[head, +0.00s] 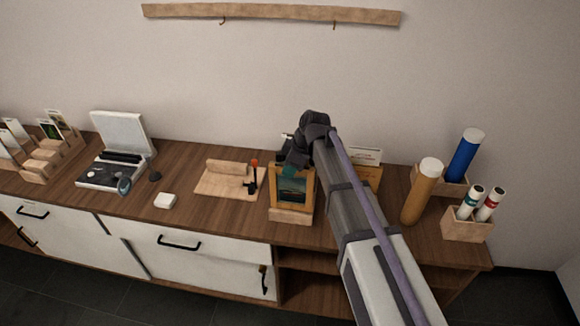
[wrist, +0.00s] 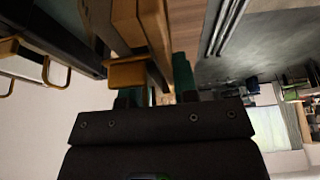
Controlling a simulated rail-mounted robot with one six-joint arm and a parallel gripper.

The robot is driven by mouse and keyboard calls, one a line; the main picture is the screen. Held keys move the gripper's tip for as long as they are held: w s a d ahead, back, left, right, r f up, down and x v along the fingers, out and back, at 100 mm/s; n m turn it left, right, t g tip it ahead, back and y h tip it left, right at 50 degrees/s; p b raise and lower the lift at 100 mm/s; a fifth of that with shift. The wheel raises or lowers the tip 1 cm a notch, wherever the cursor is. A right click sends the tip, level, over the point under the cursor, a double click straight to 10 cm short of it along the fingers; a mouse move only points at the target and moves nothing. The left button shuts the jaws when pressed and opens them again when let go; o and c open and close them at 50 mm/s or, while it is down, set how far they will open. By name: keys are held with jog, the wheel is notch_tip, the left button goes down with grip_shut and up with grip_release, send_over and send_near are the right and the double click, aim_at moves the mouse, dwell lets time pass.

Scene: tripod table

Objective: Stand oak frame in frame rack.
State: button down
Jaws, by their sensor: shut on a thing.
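The oak frame (head: 292,207) is upright, with a dark landscape picture inside its wooden border. My gripper (head: 291,168) is shut on its upper part from above. The light wooden frame rack (head: 291,217) is directly below the frame, near the front edge of the cabinet top. The frame's lower edge meets or overlaps the rack in the head view; I cannot tell whether it rests in the slot. In the wrist view a wooden piece of the frame (wrist: 127,73) shows close to the teal fingers (wrist: 183,76).
A card holder (head: 371,176) is behind my arm. A tan tube (head: 422,192) and a blue tube (head: 466,155) stand at right.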

jog(key=shift+f+b, duration=1.3)
jog(key=shift+f, duration=0.25)
jog(key=c, duration=0.8)
grip_release()
notch_tip(320, 180, up, 9)
jog(key=p, duration=0.9)
jog(key=shift+r, duration=0.15)
